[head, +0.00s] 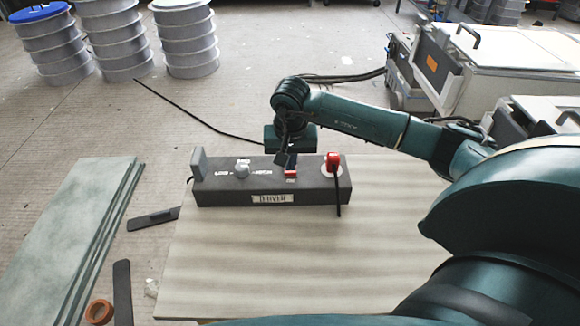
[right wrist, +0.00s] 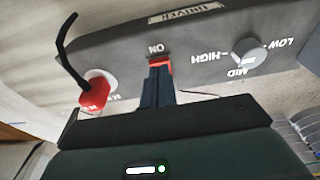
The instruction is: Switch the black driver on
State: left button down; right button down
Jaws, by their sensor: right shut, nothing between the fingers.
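The black driver (head: 225,192) is a long dark box with a DRIVER label, lying on a pale wooden board. A small red switch (head: 291,173) sits on its top; the right wrist view shows the switch (right wrist: 160,61) beside the word ON. My right gripper (head: 283,160) is shut and empty, its fingertips (right wrist: 158,72) at the switch, touching or almost touching it. The fingers hide part of the switch, and I cannot tell its position. My left gripper is not in view.
A grey knob (head: 241,170) marked LOW, MID and HIGH and a red plug (head: 333,160) with a black cable flank the switch. The wooden board (head: 270,260) is clear in front. Greenish slabs (head: 70,230) and dark flat pieces (head: 153,219) lie left.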

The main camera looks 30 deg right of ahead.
jog(key=shift+f+b, duration=0.6)
jog(key=shift+f, duration=0.2)
jog(key=shift+r, duration=0.1)
notch_tip(320, 180, up, 7)
jog(key=p, duration=0.4)
dwell(0.6)
dwell(0.4)
